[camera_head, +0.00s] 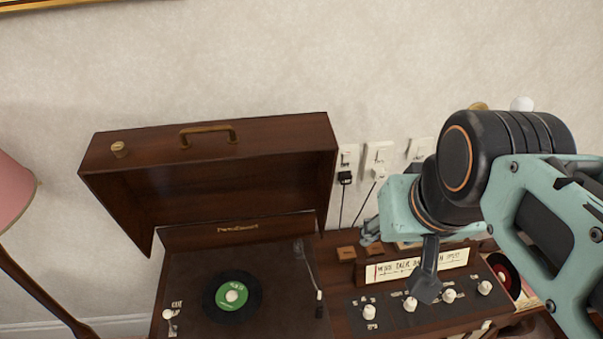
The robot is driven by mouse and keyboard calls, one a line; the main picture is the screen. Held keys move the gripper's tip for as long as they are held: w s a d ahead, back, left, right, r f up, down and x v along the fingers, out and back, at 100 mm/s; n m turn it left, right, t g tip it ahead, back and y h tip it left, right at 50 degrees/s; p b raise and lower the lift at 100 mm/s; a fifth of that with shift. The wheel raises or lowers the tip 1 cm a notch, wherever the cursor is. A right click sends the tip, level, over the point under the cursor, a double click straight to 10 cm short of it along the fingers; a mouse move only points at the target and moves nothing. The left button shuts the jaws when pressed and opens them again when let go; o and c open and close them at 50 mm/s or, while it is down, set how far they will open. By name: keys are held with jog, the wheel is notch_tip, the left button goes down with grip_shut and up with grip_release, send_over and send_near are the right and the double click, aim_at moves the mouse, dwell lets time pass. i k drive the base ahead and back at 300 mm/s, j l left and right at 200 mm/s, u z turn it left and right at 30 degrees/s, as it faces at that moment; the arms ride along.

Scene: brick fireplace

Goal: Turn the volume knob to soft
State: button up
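A row of white knobs runs along the dark control panel (391,324) of the record player. The leftmost knob (369,312) has a label that seems to read RPM. Further right are a second knob (410,304), a third knob (449,296) and a rightmost knob (485,288). Their labels are too small or covered to read, so I cannot tell which is the volume knob. My gripper (427,291) points down, its dark tip between the second and third knobs in the picture. Contact and finger opening are unclear.
The record player's brown lid (240,170) stands open at left. A black record with a green label (232,295) lies on its deck. A paper sign (420,265) stands behind the knobs. Plugs and cords (345,178) hang on the wall. A pink lamp (12,190) is at left.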

aim_at(450, 295)
jog(key=u, duration=0.3)
jog(key=k+j+z, duration=0.5)
jog(key=j, duration=0.15)
jog(key=z, duration=1.1)
jog(key=k+l+u, duration=0.1)
jog(key=i+l, duration=0.1)
jog(key=i, duration=0.45)
jog(key=i+l+z, duration=0.1)
jog(key=i+l, duration=0.45)
jog(key=i, duration=0.1)
